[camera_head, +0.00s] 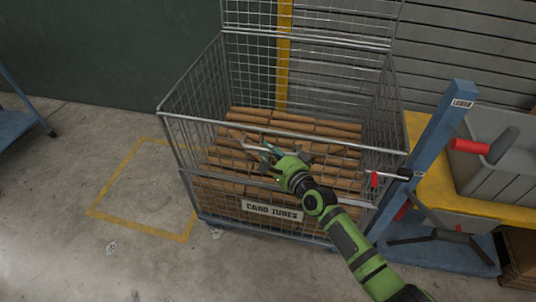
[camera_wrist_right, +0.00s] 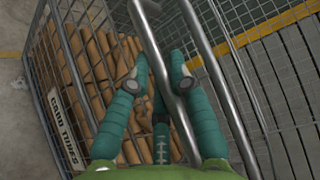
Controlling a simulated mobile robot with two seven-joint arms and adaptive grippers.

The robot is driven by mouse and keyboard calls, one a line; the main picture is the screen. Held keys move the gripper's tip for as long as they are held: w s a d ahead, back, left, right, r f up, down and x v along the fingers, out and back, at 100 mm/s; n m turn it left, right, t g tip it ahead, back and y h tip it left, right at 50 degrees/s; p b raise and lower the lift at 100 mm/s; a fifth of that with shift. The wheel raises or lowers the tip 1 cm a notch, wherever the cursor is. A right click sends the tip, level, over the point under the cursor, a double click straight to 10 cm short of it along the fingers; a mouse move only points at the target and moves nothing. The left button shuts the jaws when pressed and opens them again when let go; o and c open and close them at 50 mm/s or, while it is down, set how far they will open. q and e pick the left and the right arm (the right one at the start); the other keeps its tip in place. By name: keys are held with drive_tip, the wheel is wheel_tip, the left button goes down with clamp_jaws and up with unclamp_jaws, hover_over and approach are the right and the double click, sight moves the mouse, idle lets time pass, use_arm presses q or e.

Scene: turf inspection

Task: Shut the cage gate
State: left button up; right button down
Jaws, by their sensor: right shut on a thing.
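The wire mesh cage (camera_head: 164,112) stands on the concrete floor, filled with brown card tubes (camera_head: 315,130); a "CARD TUBES" label (camera_head: 272,210) hangs on its front. The front wire panel with its metal rails looks like the cage gate (camera_head: 350,145); I cannot tell how far it stands from shut. My right gripper (camera_head: 265,152) is at the front of the cage, shut on a metal bar of the gate. My left gripper is out of view.
A blue post (camera_head: 425,150) and a yellow bench (camera_head: 430,180) with a grey bin (camera_head: 490,165) stand close on the right. A red-handled tool (camera_head: 470,146) sticks out there. Yellow floor lines (camera_head: 115,185) mark clear floor at left. A blue trolley (camera_head: 15,122) stands far left.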

drive_tip(key=shift+w+d+r, duration=0.4)
drive_tip(key=shift+w+r, duration=0.2)
drive_tip(key=c, duration=1.4)
unclamp_jaws()
drive_tip(key=shift+w, duration=0.1)
drive_tip(key=shift+w+f, duration=0.15)
drive_tip(key=shift+w, duration=0.05)
drive_tip(key=shift+a, duration=0.1)
drive_tip(key=v, duration=1.2)
drive_tip(key=shift+s+f, duration=0.15)
drive_tip(key=shift+f, duration=0.15)
drive_tip(key=shift+f, duration=0.1)
